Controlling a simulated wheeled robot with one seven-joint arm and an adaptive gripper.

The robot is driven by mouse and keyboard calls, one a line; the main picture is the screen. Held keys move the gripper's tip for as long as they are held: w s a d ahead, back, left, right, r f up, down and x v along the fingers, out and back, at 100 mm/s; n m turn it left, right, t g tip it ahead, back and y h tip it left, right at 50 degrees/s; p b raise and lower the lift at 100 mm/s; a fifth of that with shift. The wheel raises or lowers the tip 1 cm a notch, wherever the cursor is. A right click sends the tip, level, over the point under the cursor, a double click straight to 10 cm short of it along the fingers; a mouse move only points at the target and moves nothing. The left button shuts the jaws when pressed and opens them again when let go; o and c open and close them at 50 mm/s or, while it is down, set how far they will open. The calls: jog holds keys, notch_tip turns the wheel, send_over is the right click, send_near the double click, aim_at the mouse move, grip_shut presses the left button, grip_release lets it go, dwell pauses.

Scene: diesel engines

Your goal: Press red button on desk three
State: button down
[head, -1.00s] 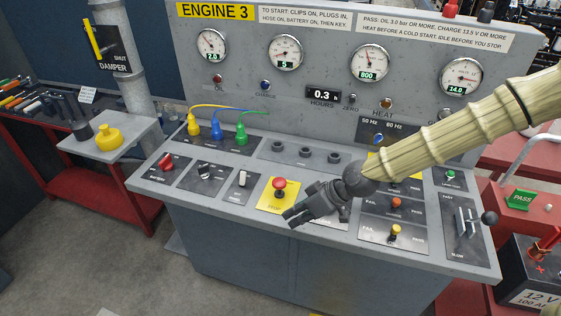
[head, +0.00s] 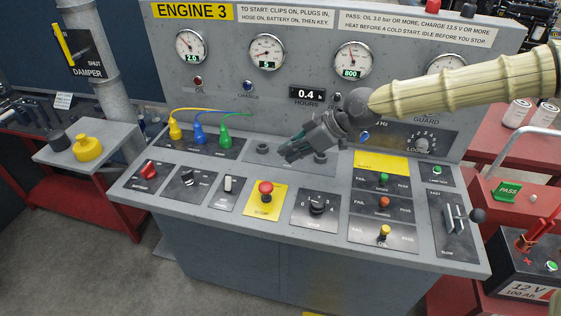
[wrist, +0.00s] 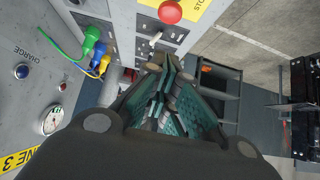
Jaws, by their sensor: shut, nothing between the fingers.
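The red button (head: 265,189) is a mushroom-shaped knob on a yellow plate (head: 262,206) marked STOP, on the sloping top of the desk labelled ENGINE 3 (head: 193,11). The button stands proud of its plate. It also shows at the top of the wrist view (wrist: 170,12). My gripper (head: 284,155) is shut and empty. In the head view it hangs above the back of the desk top, beyond the button and slightly right of it. In the wrist view its fingertips (wrist: 162,64) are apart from the button.
A rotary knob (head: 317,207) sits right of the button, and a white switch (head: 228,184) sits left. Yellow, blue and green plugs (head: 198,134) stand at the back left. The upright gauge panel (head: 300,55) rises behind. A lever (head: 478,215) stands at the far right.

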jog(key=p, duration=0.3)
send_over(264, 185)
jog(key=d, duration=0.2)
jog(key=f, duration=0.6)
jog(key=shift+s+a, duration=0.1)
jog(key=shift+a, duration=0.1)
jog(key=f, duration=0.1)
jog(key=f+p, duration=0.1)
jog(key=shift+a+f+p, duration=0.25)
jog(key=shift+f+p, duration=0.35)
jog(key=shift+f, duration=0.65)
jog(key=shift+f, duration=0.15)
notch_tip(264, 185, down, 2)
jog(key=shift+f+b, duration=0.2)
jog(key=shift+b, duration=0.9)
jog(key=shift+d, duration=0.1)
notch_tip(264, 185, up, 4)
jog(key=shift+p, duration=1.15)
jog(key=b+v, duration=0.4)
jog(key=v, duration=0.6)
jog(key=shift+r, duration=0.2)
